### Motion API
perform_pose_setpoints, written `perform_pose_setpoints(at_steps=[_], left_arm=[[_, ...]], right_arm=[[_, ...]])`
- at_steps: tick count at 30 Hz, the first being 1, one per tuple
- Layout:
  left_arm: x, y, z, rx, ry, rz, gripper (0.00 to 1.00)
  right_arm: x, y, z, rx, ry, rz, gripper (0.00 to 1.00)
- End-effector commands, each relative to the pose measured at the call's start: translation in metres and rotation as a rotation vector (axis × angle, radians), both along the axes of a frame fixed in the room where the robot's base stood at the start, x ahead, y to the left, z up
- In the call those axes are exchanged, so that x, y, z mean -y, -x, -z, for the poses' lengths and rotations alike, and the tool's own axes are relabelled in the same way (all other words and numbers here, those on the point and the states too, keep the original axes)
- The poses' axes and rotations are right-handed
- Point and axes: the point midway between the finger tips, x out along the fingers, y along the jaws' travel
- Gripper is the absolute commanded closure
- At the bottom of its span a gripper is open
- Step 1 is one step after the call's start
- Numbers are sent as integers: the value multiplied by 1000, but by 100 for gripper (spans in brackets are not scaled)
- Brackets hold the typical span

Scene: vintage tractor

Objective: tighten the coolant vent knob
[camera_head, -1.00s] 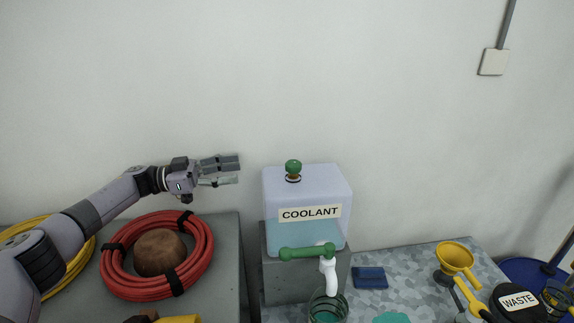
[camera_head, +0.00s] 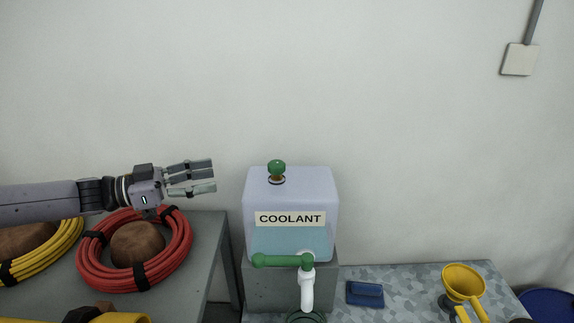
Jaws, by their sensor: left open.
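The green coolant vent knob (camera_head: 277,166) sits on top of the translucent coolant tank (camera_head: 290,195), with a brownish collar and a dark ring under it. The tank carries a COOLANT label and holds blue liquid. My left gripper (camera_head: 212,178) is open and empty, to the left of the tank and a little lower than the knob in the picture. A clear gap lies between its fingertips and the knob. My right gripper is not in view.
A white tap with a green handle (camera_head: 283,260) is at the tank's front. The tank stands on a grey block (camera_head: 258,290). A red hose coil (camera_head: 183,250) lies under my left arm. A blue sponge-like block (camera_head: 364,294) and a yellow funnel (camera_head: 463,283) are at right.

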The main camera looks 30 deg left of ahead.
Motion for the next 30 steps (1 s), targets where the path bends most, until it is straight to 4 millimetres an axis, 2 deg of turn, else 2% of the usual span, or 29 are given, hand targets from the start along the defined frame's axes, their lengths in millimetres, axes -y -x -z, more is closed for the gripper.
perform_pose_setpoints(at_steps=[9,21,30], left_arm=[[42,-40,-7,6,9,3,48],[98,-94,-7,5,6,2,48],[119,-115,-2,4,2,0,48]], right_arm=[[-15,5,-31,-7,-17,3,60],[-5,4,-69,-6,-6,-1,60],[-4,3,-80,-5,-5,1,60]])
